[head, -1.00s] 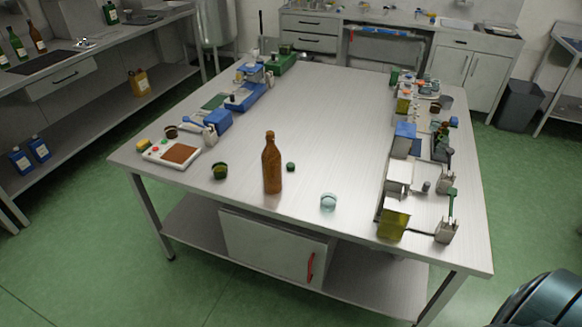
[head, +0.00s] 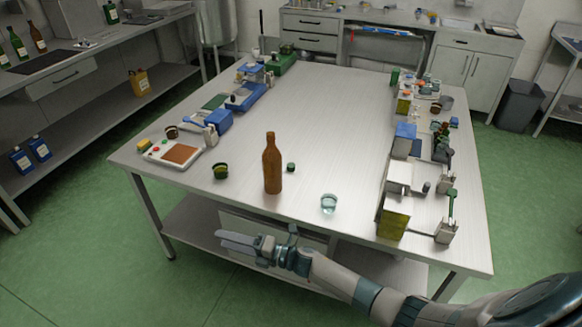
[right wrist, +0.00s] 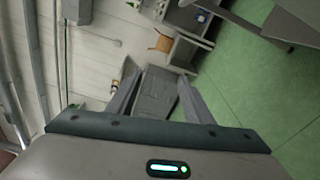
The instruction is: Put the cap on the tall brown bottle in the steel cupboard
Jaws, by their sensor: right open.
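A tall brown bottle (head: 272,165) stands upright near the front of the steel table; I see no distinct cap on its neck. A small dark green round piece (head: 291,167), possibly a cap, lies just right of it. The pale steel cupboard (head: 248,222) is under the table's front edge, mostly hidden behind my right arm, its red handle out of sight. My right gripper (head: 222,240) is open and empty, pointing left in front of the cupboard, below the table top. Its spread fingers (right wrist: 160,92) show in the right wrist view. My left gripper is not in view.
A glass (head: 328,203) stands right of the bottle, and a dark green cup-like piece (head: 220,171) left of it. Devices line both table sides, including a scale (head: 172,152). The table's middle is clear. Another brown bottle (head: 38,39) stands on the left bench.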

